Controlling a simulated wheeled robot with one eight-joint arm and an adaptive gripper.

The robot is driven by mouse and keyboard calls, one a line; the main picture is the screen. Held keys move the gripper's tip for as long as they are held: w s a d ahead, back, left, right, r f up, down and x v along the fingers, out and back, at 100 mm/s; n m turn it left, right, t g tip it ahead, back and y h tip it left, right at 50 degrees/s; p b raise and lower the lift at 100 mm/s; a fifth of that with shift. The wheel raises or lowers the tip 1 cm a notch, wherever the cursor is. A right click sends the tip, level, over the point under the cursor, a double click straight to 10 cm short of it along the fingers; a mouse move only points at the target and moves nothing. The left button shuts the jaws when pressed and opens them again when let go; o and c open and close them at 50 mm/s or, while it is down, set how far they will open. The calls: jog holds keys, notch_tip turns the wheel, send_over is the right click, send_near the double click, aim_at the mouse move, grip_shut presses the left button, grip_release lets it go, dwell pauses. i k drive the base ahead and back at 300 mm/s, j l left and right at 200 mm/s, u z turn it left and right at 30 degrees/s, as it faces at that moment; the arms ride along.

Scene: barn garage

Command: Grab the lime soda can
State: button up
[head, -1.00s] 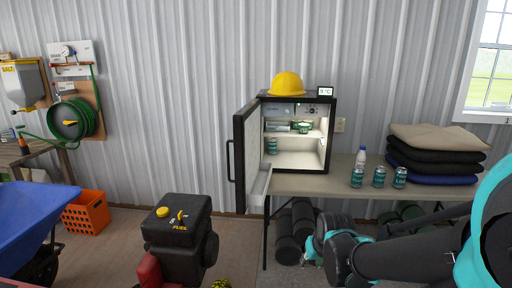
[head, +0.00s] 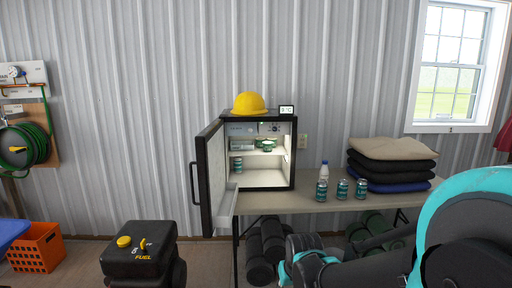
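Three small teal cans stand upright in a row on the table: a left can (head: 322,191), a middle can (head: 342,189) and a right can (head: 361,188). Another teal can (head: 238,165) stands inside the open mini fridge (head: 207,190), on its lower left. The labels are too small to read, so I cannot tell which can is lime soda. My arm crosses the lower right of the head view, below and in front of the table. I cannot make out my gripper's fingers, and no can is seen held.
The fridge door hangs open to the left. A white bottle (head: 324,171) stands behind the cans and folded cloths (head: 391,166) lie right of them. A yellow hard hat (head: 249,103) sits on the fridge. A black fuel machine (head: 140,252) and orange crate (head: 37,247) stand at lower left.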

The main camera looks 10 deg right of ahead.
aim_at(363, 184)
jog(key=z, duration=1.05)
jog(key=i+l, duration=0.35)
jog(key=i+j+z, duration=0.1)
jog(key=i, duration=0.35)
jog(key=i+j+z, duration=0.1)
jog(key=i+j, duration=0.55)
jog(key=i, duration=0.15)
jog(key=i+j, duration=0.15)
jog(key=i+j+z, duration=0.15)
jog(key=j, duration=0.25)
